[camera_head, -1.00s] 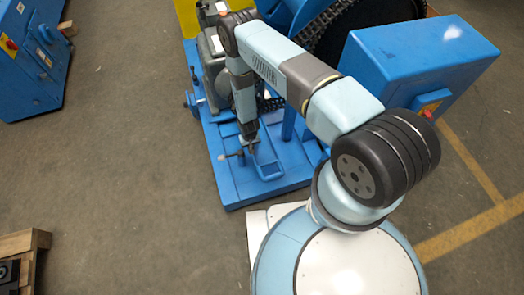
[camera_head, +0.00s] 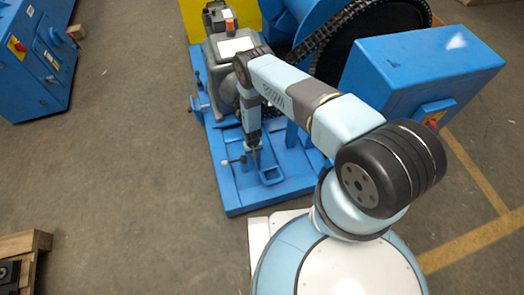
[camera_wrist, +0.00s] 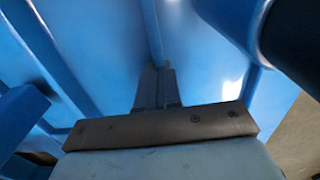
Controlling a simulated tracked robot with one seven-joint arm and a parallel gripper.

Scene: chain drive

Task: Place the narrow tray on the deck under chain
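The narrow tray (camera_head: 271,174) looks like a small blue open-topped rectangular box on the blue base deck (camera_head: 240,197), near its front edge. My gripper (camera_head: 256,159) points down at the tray's left far wall in the head view. In the wrist view the two grey fingers of my gripper (camera_wrist: 158,72) are close together, with a thin blue wall of the narrow tray (camera_wrist: 155,40) running between them. Their tips are hard to make out. The chain (camera_head: 328,45) runs over a large dark wheel behind my arm; its lower part is largely hidden.
A grey motor housing (camera_head: 222,50) stands at the back left of the deck. A big blue box (camera_head: 415,75) stands to the right. A small rod with a pale knob (camera_head: 228,162) sticks out just left of my gripper.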

